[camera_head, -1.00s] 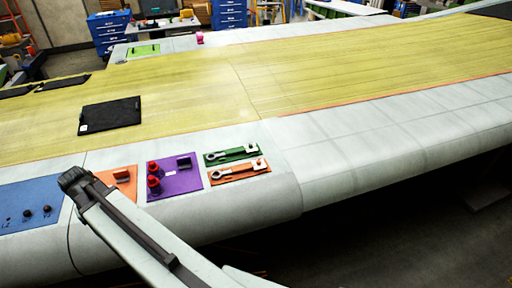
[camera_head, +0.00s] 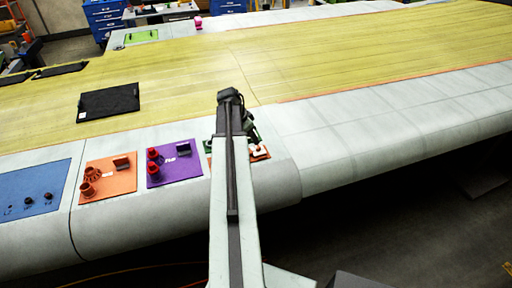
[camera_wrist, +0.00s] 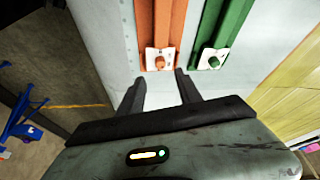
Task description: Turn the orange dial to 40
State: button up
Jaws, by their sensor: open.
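In the wrist view an orange knob (camera_wrist: 160,64) sits on a white plate at the near end of a long orange panel (camera_wrist: 154,18). I take this to be the orange dial; its markings are too small to read. In the head view the orange panel's white plate (camera_head: 260,152) shows just right of my arm, which hides most of the panel. My gripper (camera_wrist: 159,76) is open and empty. Its two fingers point toward the orange knob, which lies between and just beyond the tips in the picture. I cannot see contact.
A green panel with a green knob (camera_wrist: 210,62) lies right beside the orange one.

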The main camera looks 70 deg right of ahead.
aim_at(258, 147)
jog(key=b+x, duration=0.6)
jog(key=x, duration=0.1)
jog(key=shift+w+a+f, duration=0.1)
jog(key=shift+w+a, duration=0.1)
jog(key=shift+s+d+f+b, duration=0.15)
jog(key=shift+d+f+b, duration=0.05)
jog(key=shift+f+b, duration=0.2)
jog(key=shift+r, duration=0.15)
grip_shut()
jog(key=shift+a, duration=0.2)
jog(key=shift+d, duration=0.15)
